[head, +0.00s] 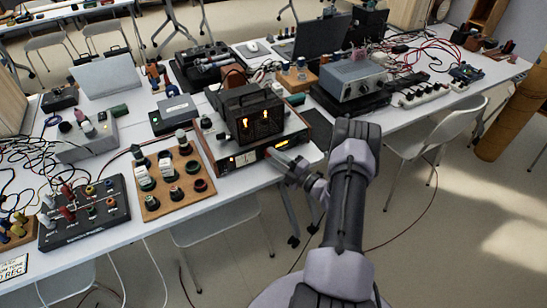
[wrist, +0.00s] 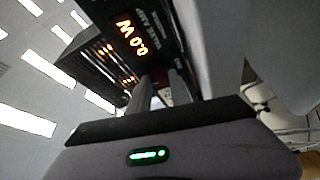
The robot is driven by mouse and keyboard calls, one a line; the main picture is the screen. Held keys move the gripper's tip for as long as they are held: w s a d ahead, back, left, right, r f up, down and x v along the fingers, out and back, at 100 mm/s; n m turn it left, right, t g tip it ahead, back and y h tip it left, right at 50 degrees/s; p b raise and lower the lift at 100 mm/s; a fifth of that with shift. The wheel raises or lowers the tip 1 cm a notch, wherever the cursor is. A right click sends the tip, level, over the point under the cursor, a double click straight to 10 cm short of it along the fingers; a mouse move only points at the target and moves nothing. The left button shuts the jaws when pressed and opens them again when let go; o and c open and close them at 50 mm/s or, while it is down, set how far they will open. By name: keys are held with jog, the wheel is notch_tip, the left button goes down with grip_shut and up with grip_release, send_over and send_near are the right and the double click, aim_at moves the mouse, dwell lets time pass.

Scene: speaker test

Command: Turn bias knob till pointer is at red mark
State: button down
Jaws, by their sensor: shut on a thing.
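The tube amplifier (head: 243,112) has a black cage with glowing orange tubes and a front panel with a lit orange display. My gripper (head: 272,155) is at the right part of that front panel. In the wrist view my gripper (wrist: 153,92) has its two fingers at the panel, below the readout, shut on the bias knob. The knob is mostly hidden by the fingers. I cannot make out its pointer or the red mark.
A black box with colored terminals (head: 84,214) is at the front left. A grey power unit (head: 352,78) and a laptop (head: 318,38) stand behind right. Floor in front is partly open.

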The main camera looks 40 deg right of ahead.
jog(key=c, duration=1.2)
grip_release()
jog(key=s+d+p, duration=0.1)
jog(key=s, duration=0.4)
jog(key=s+f+p, duration=0.1)
jog(key=s, duration=0.5)
jog(key=s+d+p, duration=0.1)
jog(key=s+p, duration=0.1)
jog(key=s, duration=0.4)
jog(key=shift+s+d+f, duration=0.1)
jog(key=shift+d+f, duration=0.15)
jog(key=shift+d, duration=0.05)
